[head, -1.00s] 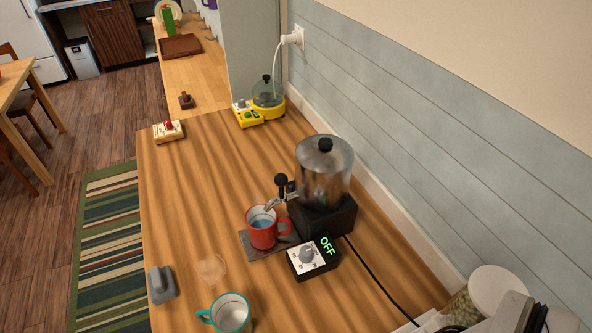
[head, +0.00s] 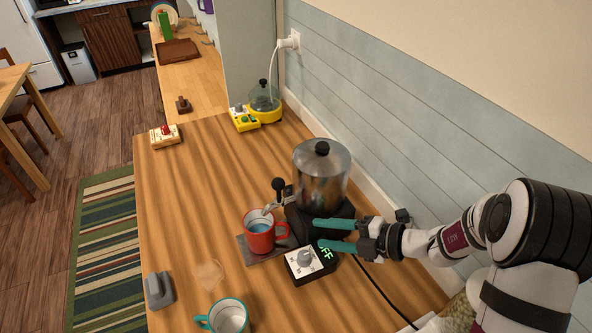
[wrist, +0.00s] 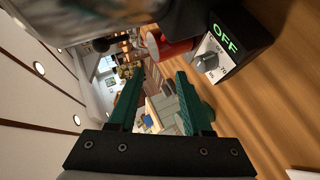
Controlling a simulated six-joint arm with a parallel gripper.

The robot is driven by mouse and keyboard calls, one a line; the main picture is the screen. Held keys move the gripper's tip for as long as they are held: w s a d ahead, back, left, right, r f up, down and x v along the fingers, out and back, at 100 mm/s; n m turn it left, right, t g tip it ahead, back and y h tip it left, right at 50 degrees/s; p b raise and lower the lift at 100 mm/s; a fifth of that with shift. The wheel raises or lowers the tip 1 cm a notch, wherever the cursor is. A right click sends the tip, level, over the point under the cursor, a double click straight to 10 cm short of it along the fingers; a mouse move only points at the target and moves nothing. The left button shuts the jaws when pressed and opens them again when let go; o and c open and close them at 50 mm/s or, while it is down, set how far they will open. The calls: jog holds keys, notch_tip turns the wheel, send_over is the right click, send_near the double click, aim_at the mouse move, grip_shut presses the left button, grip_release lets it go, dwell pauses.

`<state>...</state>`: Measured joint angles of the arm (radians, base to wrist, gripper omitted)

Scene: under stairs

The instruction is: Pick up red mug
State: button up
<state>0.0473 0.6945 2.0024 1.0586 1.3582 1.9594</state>
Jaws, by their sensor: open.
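The red mug (head: 260,237) stands upright on a dark flat pad (head: 244,251) under the spout of a metal dispenser, with its handle to the right. It holds a bluish liquid. In the wrist view the mug (wrist: 170,48) shows at the top, partly cut off by the dark shape above it. My gripper (head: 317,234) is open and empty, with teal fingers. It is to the right of the mug, in front of the dispenser base and over the control box, apart from the mug handle. The fingers also show in the wrist view (wrist: 155,80).
The dispenser (head: 322,175) stands behind the mug. A control box (head: 303,262) reading OFF lies below my gripper. A teal-rimmed mug (head: 229,318) and a grey block (head: 159,290) are at the front left. The counter left of the mug is mostly clear.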

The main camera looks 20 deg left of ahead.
aim_at(283, 224)
jog(key=w+f+m, duration=0.1)
jog(key=a+f+m, duration=0.1)
jog(key=shift+w+a+f+m+t, duration=0.25)
jog(key=shift+w+a+m+t, duration=0.05)
jog(key=shift+w+t, duration=0.1)
jog(key=x, duration=1)
grip_shut()
jog(key=shift+r, duration=0.1)
dwell(0.5)
